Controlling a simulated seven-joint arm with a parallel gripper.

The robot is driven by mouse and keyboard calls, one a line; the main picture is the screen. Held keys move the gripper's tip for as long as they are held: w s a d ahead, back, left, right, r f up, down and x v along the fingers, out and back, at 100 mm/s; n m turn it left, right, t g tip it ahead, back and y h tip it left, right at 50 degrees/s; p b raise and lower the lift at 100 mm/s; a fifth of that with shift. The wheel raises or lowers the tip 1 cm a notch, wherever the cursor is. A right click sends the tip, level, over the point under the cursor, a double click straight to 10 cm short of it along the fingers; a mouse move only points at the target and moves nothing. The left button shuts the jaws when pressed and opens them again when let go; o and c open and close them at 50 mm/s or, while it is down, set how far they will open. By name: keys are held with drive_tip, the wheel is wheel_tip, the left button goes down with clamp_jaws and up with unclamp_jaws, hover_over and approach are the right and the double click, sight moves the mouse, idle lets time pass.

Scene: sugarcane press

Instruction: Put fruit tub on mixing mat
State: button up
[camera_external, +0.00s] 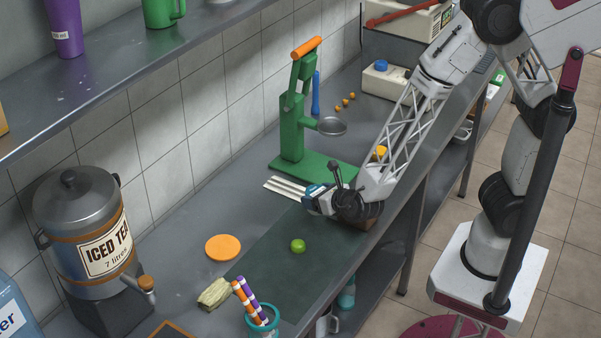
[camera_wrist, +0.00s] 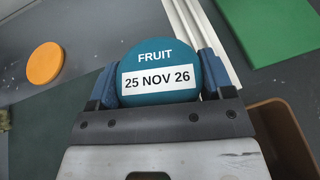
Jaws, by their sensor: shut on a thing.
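The fruit tub (camera_wrist: 160,72) has a round teal lid with "FRUIT" and a white date label. My gripper (camera_wrist: 160,78) is shut on it, one blue finger on each side. In the external view my gripper (camera_external: 318,199) is low over the far end of the dark green mixing mat (camera_external: 255,270), and the tub is mostly hidden by it. I cannot tell whether the tub touches the mat. The mat also shows at the left in the wrist view (camera_wrist: 48,125).
A green lime (camera_external: 298,246) sits on the mat. An orange disc (camera_external: 223,248) lies left of it. A green press (camera_external: 300,140) and pale rods (camera_external: 286,187) are behind my gripper. A brown box (camera_wrist: 285,135) is close right. A teal cup of striped straws (camera_external: 262,320) stands in front.

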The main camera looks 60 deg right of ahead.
drive_tip(key=shift+a, duration=0.15)
drive_tip(key=a+r+n+y, duration=0.2)
drive_tip(key=a+r, duration=0.1)
drive_tip(key=a, duration=2.3)
drive_tip(key=shift+s+a+r+y, duration=0.15)
drive_tip(key=shift+s+a+y, duration=0.1)
drive_tip(key=shift+s+y, duration=0.2)
drive_tip(key=shift+f, duration=2.2)
drive_tip(key=shift+f, duration=0.1)
drive_tip(key=shift+f, duration=1.7)
drive_tip(key=shift+f, duration=0.15)
